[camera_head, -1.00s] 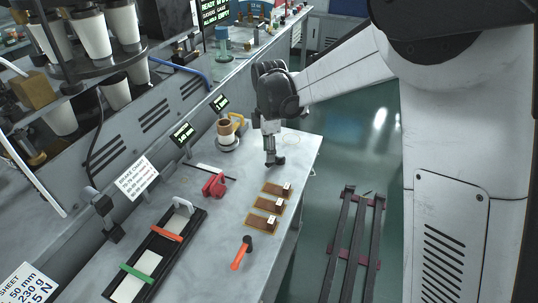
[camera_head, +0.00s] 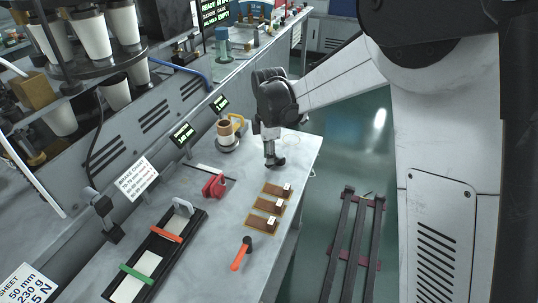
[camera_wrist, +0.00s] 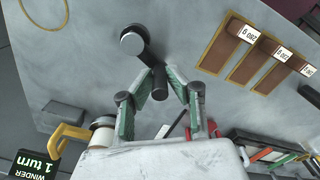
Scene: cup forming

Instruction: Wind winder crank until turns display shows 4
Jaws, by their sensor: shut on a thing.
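The winder crank shows in the wrist view as a dark arm (camera_wrist: 145,60) running from a round hub (camera_wrist: 132,39) to a knob (camera_wrist: 159,91). My gripper (camera_wrist: 163,84) is shut on the knob, with a green-padded finger at each side. In the head view my gripper (camera_head: 271,160) is low over the bench's right part, and hides most of the crank. The turns display (camera_wrist: 38,158), upside down in the wrist view, reads "WINDER 1 turn". In the head view a small display (camera_head: 219,103) stands at the back, its text too small to read.
A spool with a yellow bracket (camera_head: 236,126) stands left of my gripper. Brown blocks in wooden trays (camera_head: 267,206) lie nearer, with a red clamp (camera_head: 214,186) and an orange-handled tool (camera_head: 242,254). The bench's right edge is close to the gripper.

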